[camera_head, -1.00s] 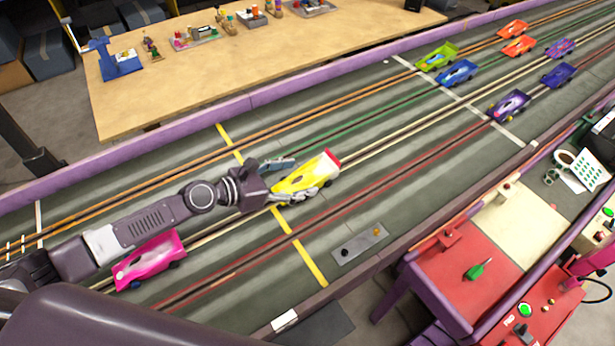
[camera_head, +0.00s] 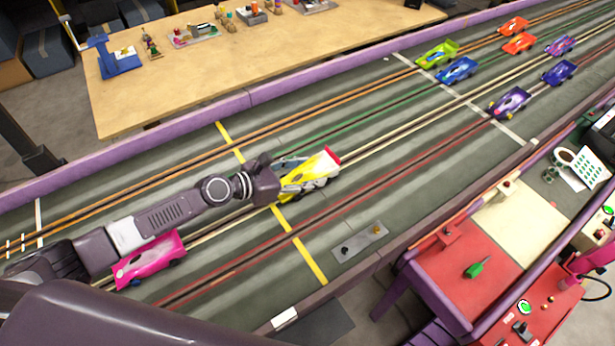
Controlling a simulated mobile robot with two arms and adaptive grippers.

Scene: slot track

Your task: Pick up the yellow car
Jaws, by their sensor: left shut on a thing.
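The yellow car (camera_head: 322,164) with a red rear edge sits at the yellow cross line of the slot track, on or just above the lanes; I cannot tell whether it touches the track. My left gripper (camera_head: 300,174) comes in from the left and is shut on the yellow car, with a finger along each side. The wrist hides the car's left end. My right gripper is not in view.
A pink car (camera_head: 148,260) lies under and beside my left arm. Several other cars, such as a green one (camera_head: 437,53) and a blue one (camera_head: 458,70), stand at the far white line. A grey plate with knobs (camera_head: 360,242) lies near the track's front edge.

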